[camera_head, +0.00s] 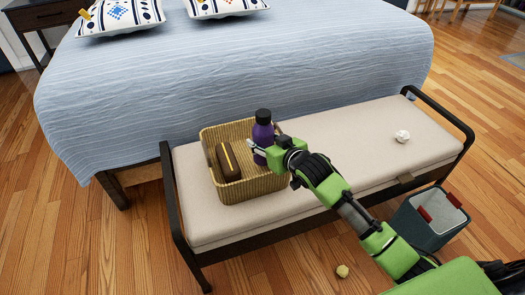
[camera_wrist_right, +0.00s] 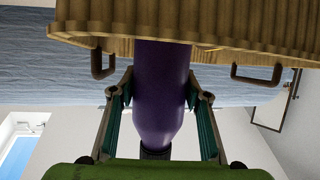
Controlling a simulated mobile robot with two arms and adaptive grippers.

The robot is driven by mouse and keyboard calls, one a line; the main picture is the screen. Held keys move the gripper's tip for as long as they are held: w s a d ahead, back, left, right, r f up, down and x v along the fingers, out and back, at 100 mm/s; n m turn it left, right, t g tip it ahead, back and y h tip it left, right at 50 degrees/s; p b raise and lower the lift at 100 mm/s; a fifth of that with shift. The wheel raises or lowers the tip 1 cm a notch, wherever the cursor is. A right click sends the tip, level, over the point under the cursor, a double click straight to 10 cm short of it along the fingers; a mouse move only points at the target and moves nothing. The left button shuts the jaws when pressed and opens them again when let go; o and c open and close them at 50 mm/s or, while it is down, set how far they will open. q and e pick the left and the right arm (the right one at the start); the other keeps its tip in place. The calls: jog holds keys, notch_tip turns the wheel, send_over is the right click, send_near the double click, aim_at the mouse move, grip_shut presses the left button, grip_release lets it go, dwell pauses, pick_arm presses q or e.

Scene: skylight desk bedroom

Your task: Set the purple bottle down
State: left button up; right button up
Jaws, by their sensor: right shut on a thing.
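The purple bottle (camera_head: 263,133) with a black cap stands upright at the wicker basket (camera_head: 250,187) on the bench, near the basket's right side. My right gripper (camera_head: 265,146) is shut on the bottle's body. In the right wrist view, which is upside down, the bottle (camera_wrist_right: 160,90) lies between the two fingers of the gripper (camera_wrist_right: 160,100), cap toward the bottom. The basket wall (camera_wrist_right: 210,25) there hides the bottle's base, so I cannot tell if it touches the basket floor. My left gripper is not in view.
A brown case (camera_head: 224,165) with a yellow stripe lies in the basket's left part. The beige bench (camera_head: 340,142) is mostly clear to the right, with a crumpled white ball (camera_head: 402,136). A grey bin (camera_head: 425,225) and a yellowish ball (camera_head: 342,271) are on the floor. The bed (camera_head: 240,65) stands behind.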

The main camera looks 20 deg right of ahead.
jog(key=shift+w+a+f, duration=0.1)
jog(key=shift+w+f, duration=0.2)
notch_tip(320, 180, down, 3)
jog(key=shift+s+r+b, duration=0.1)
jog(key=shift+r+b, duration=0.05)
jog(key=shift+b, duration=0.65)
jog(key=shift+f, duration=0.2)
jog(key=o, duration=1.1)
jog(key=shift+c, duration=0.2)
